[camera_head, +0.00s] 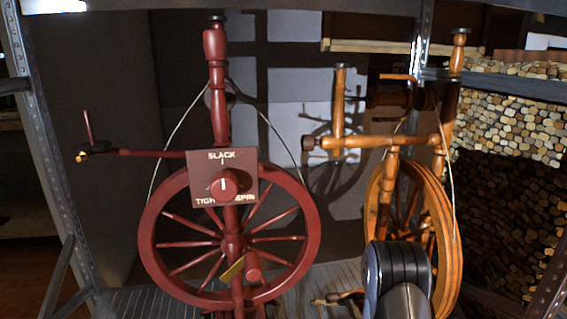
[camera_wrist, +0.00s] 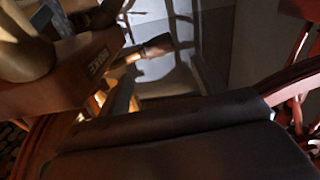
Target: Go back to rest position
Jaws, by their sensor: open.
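A dark red spinning wheel (camera_head: 230,240) stands left of centre in the head view. Its panel (camera_head: 199,166) reads SLACK, TIGHT and SPIN, and the knob's pale mark points up toward SLACK. An orange wooden spinning wheel (camera_head: 450,255) stands to the right. My dark arm (camera_head: 397,275) rises at the bottom in front of the orange wheel; the fingertips are not clear there. In the wrist view, the dark body of my gripper (camera_wrist: 180,140) fills the bottom. I see nothing held.
A metal shelf post (camera_head: 35,120) stands at the left and another post (camera_head: 418,45) behind the orange wheel. Stacked cut logs (camera_head: 510,120) fill the right. A crank handle (camera_head: 90,130) sticks out left of the red wheel. A slatted shelf (camera_head: 125,305) lies below.

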